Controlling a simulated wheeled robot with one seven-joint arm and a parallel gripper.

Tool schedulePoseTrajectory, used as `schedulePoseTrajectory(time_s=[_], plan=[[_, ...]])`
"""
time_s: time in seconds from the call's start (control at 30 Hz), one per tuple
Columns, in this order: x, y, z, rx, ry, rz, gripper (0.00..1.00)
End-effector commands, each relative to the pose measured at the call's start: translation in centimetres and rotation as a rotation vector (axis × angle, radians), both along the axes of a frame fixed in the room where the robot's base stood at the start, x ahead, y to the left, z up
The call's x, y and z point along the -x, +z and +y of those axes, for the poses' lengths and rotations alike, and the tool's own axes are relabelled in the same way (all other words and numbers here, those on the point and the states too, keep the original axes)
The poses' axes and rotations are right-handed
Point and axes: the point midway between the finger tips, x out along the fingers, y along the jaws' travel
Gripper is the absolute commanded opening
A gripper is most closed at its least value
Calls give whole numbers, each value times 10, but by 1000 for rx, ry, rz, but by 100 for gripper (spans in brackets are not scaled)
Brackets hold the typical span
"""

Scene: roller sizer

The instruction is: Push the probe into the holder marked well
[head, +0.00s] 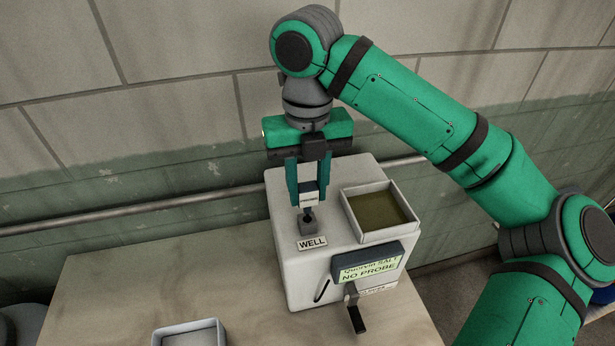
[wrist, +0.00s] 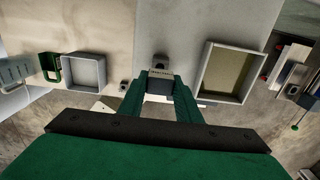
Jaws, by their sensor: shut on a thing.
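My gripper (head: 308,190) is shut on the probe (head: 309,199), a small block with a pale label and a dark lower end. The probe hangs upright just over the grey holder (head: 310,224) behind the WELL label (head: 312,242) on the white machine (head: 297,268). I cannot tell whether its tip is inside the holder's dark opening. In the wrist view the probe (wrist: 160,84) sits between the fingers, and the holder (wrist: 160,61) shows just beyond it. The machine's display (head: 368,264) reads "NO PROBE".
A square open tray (head: 349,222) sits on the machine top, right of the holder. A dark crank handle (head: 356,315) sticks out at the machine's front. A small white tray (head: 172,337) stands on the table (head: 115,290). A pipe (head: 130,215) runs along the wall behind.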

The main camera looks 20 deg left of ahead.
Motion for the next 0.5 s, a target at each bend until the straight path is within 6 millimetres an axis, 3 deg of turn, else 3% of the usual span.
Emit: schedulePoseTrajectory(time_s=[0.5], plan=[[0, -11, 0, -1, 0, -1, 9]])
